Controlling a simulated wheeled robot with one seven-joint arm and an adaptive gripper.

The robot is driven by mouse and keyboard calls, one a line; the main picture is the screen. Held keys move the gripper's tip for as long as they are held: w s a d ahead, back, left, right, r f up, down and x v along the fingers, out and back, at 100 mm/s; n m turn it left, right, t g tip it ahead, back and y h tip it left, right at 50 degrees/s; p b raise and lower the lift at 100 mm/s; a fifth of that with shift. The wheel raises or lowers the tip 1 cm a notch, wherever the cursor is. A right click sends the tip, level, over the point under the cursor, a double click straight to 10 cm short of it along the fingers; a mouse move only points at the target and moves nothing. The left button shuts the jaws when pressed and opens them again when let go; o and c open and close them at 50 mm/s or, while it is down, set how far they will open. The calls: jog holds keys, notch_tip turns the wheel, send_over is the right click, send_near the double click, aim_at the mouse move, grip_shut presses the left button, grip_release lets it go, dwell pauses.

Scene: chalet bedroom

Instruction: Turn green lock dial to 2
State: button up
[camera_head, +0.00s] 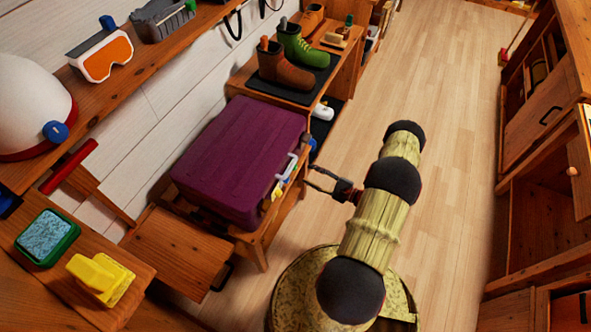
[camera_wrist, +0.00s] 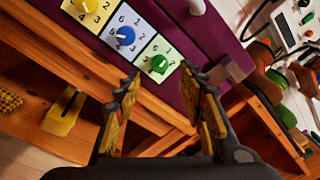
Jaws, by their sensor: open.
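The suitcase also shows in the wrist view (camera_wrist: 215,40). My gripper (camera_wrist: 160,75) is open and empty, its fingertips pointing at the green dial, one on either side of it in the picture. In the head view my gripper (camera_head: 312,179) is just right of the suitcase's handle side; contact is not visible.
The suitcase lies on a wooden bench (camera_head: 262,250). Boots (camera_head: 285,68) stand on a dark mat beyond it. A wooden stool (camera_head: 178,250) is at the left, and a shelf with goggles (camera_head: 103,57) above it. The floor (camera_head: 440,110) right of the bench is clear.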

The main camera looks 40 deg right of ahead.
jog(key=b+x, duration=0.1)
jog(key=x, duration=0.6)
jog(key=shift+f, duration=0.1)
jog(key=shift+s, duration=0.1)
jog(key=shift+c, duration=0.7)
grip_shut()
